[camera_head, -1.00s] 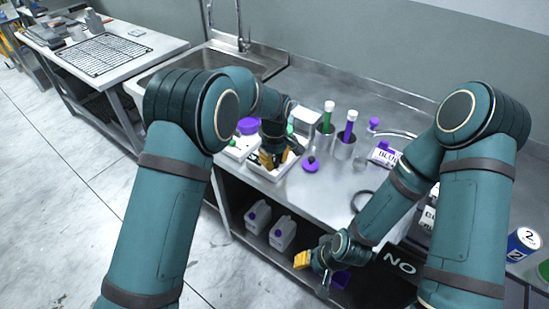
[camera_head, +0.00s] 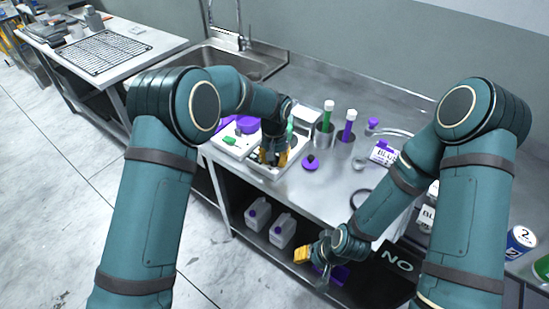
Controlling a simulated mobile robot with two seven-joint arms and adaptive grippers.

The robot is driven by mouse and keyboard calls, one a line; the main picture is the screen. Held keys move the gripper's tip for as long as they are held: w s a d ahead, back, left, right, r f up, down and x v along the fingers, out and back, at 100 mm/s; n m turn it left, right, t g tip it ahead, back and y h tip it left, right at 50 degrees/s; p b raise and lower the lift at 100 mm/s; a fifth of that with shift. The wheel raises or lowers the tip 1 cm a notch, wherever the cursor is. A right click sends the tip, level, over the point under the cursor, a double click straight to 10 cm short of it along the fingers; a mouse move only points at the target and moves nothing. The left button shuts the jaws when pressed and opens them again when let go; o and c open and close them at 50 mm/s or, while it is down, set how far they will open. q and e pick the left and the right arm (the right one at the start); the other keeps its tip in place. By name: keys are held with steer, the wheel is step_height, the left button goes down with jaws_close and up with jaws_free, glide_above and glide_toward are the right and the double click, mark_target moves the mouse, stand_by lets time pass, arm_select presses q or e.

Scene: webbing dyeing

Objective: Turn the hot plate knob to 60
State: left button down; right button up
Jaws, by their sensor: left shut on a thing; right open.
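My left gripper (camera_head: 272,157) points down over the front right of the white equipment (camera_head: 270,174) on the steel counter. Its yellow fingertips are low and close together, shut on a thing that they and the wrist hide. I cannot make out the hot plate knob or its setting. A flat white unit (camera_head: 226,151) beside it carries a purple item (camera_head: 246,124) and a small green piece (camera_head: 229,141), to the left of the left gripper. My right gripper (camera_head: 303,257) is open and empty, low in front of the counter's lower shelf.
A purple-topped object (camera_head: 310,163) stands right of the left gripper. Behind it are metal beakers (camera_head: 323,138) with green and purple tubes. White jugs (camera_head: 282,231) sit on the lower shelf. A sink (camera_head: 235,58) is behind.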

arm_select(q)
steer(key=m, duration=0.7)
steer(key=shift+p, duration=0.3)
stand_by(0.4)
steer(key=c, duration=0.8)
jaws_free()
steer(key=shift+o, duration=0.2)
step_height(320, 180, up, 12)
